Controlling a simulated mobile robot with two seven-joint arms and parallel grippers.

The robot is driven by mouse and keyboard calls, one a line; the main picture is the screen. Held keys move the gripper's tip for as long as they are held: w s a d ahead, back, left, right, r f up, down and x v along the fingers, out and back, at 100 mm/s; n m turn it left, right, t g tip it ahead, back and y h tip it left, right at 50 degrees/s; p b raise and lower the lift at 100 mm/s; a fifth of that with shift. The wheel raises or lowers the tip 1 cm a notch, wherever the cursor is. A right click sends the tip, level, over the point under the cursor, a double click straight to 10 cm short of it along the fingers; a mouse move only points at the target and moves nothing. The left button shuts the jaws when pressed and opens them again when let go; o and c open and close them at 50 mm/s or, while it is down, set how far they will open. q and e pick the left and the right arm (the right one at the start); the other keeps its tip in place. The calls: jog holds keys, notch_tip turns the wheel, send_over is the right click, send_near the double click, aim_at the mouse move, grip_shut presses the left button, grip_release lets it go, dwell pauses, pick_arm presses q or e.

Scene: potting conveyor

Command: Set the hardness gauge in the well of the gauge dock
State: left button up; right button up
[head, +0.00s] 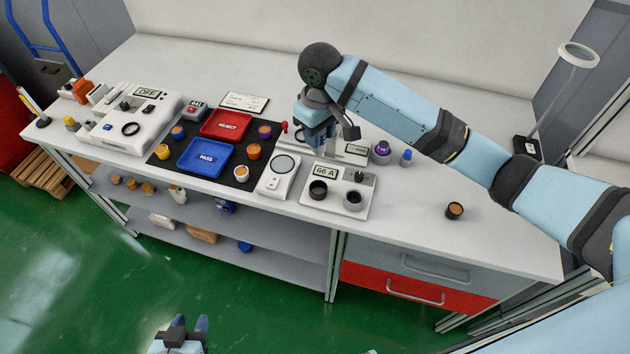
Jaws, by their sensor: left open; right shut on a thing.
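My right gripper (318,143) points down over the rear middle of the bench, behind a white unit. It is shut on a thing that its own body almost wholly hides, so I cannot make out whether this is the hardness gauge. The white unit (304,201), which looks like the gauge dock, has a display reading 66 A, a black round cup (318,189) and a grey-rimmed round cup with a dark inside (352,200). My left gripper (188,324) is open and empty at the bottom edge, over the floor, well away from the bench.
A white device with a round pad (283,165) stands left of the unit. Behind it are another display (356,149), a purple-topped pot (382,149) and a blue-topped item (406,157). Red (227,114) and blue (186,157) trays lie left. The front right bench holds one dark pot (454,210).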

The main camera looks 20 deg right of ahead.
notch_tip(320, 180, down, 16)
jog(key=shift+r+p, duration=0.15)
jog(key=shift+p, duration=0.25)
jog(key=o, duration=1)
